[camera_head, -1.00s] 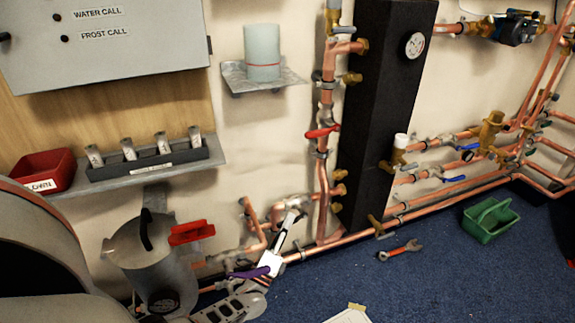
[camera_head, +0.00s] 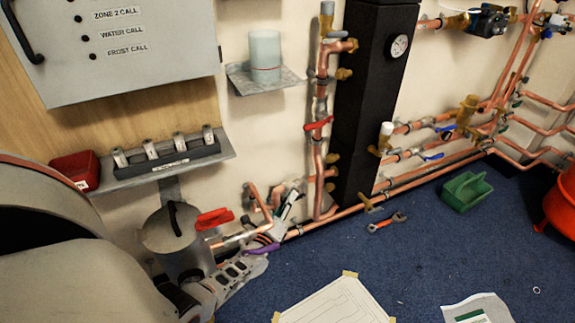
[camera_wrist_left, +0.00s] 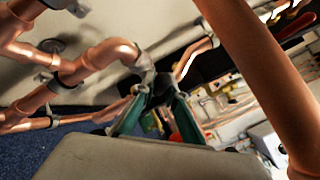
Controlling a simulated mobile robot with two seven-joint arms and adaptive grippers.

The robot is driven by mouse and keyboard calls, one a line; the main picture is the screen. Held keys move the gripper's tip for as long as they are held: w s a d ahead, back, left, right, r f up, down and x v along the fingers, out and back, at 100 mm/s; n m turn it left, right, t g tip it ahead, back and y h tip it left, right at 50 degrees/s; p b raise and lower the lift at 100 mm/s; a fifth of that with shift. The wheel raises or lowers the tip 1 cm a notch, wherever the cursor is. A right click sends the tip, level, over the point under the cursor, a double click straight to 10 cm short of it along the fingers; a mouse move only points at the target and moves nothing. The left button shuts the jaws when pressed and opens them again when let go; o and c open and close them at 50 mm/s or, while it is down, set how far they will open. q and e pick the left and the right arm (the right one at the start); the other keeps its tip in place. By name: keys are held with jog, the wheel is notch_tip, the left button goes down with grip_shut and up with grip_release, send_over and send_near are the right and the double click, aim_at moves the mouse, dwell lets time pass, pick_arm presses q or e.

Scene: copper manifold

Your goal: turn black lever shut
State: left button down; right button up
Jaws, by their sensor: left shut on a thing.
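My left gripper (camera_head: 294,193) reaches in low from the left, at the copper pipe bends near the wall above the floor. In the left wrist view its green-sided fingers (camera_wrist_left: 158,98) close on a small dark piece (camera_wrist_left: 161,86), which looks like the black lever. The fingers hide most of it, and its angle cannot be told. In the head view the black lever is not clear behind the fingers. My right gripper is not in view.
A red lever (camera_head: 212,218), a purple lever (camera_head: 262,249) and a grey pot (camera_head: 172,232) sit near my left arm. Copper pipes (camera_head: 318,190) and a black column (camera_head: 372,100) stand to the right. A wrench (camera_head: 386,222) and green caddy (camera_head: 466,191) lie on blue carpet.

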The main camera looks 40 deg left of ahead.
pick_arm(q)
jog(key=c, duration=2)
grip_release()
jog(key=v, duration=1.2)
